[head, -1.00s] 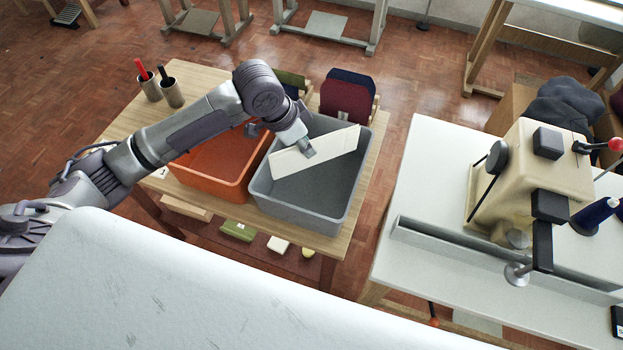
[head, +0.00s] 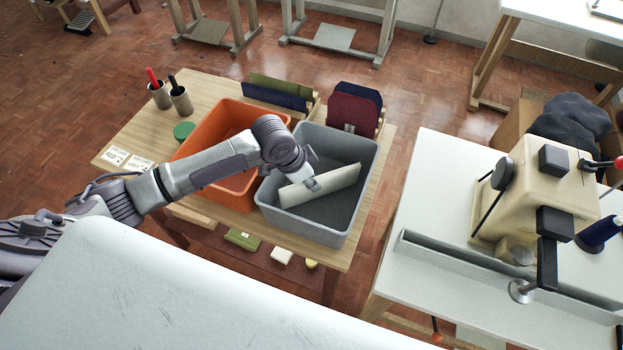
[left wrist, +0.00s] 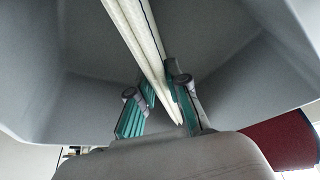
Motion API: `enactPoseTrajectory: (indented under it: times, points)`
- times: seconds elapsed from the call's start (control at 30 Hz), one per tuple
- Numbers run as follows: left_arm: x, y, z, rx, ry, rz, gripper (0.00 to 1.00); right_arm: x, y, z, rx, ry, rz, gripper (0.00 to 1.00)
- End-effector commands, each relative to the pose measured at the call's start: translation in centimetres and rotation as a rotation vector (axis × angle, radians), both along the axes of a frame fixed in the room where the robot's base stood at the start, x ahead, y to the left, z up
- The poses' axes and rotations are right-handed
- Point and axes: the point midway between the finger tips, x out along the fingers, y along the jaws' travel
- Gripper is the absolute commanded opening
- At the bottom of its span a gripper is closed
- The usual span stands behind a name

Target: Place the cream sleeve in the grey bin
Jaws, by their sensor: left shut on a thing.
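The cream sleeve (head: 322,186) is a flat pale panel held on edge inside the grey bin (head: 345,237), slanting up to the right. My left gripper (head: 312,184) reaches in from the left and is shut on the sleeve near its middle. In the left wrist view the left gripper (left wrist: 160,108) has its two teal-padded fingers on either side of the sleeve (left wrist: 140,40), with the bin's grey walls (left wrist: 60,60) around it. Whether the sleeve's lower edge touches the bin floor, I cannot tell. My right gripper is not in view.
An orange bin (head: 215,128) stands left of the grey bin on the wooden table (head: 130,130). Racks with a maroon panel (head: 350,114) and green panel (head: 282,86) stand behind. Two pen cups (head: 181,101) are at back left. A sewing machine (head: 540,190) is on the right table.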

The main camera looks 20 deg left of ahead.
Motion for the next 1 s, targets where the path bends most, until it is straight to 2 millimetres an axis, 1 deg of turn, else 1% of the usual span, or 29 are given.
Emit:
enactPoseTrajectory:
  times: [0.03,0.17,0.2,0.47,0.57,0.67,1.0]
  points:
    - [0.0,0.0,-0.2,0.0,0.001,0.0,0.17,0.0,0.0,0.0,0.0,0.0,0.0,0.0]
    - [0.0,0.0,-0.1,0.0,0.001,0.0,0.39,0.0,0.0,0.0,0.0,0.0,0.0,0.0]
    - [0.0,0.0,-0.1,0.0,0.001,0.0,0.41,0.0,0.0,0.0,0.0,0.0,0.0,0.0]
    - [0.0,0.0,0.0,0.001,0.001,0.0,0.41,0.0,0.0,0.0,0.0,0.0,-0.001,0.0]
    - [-0.1,0.1,0.5,0.001,-0.001,0.0,0.41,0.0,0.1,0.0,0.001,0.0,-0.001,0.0]
    - [-0.4,0.6,1.7,0.002,-0.002,0.0,0.41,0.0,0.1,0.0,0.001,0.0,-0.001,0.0]
    - [-2.2,2.5,8.4,0.002,-0.002,0.0,0.41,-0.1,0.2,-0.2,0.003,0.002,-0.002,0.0]
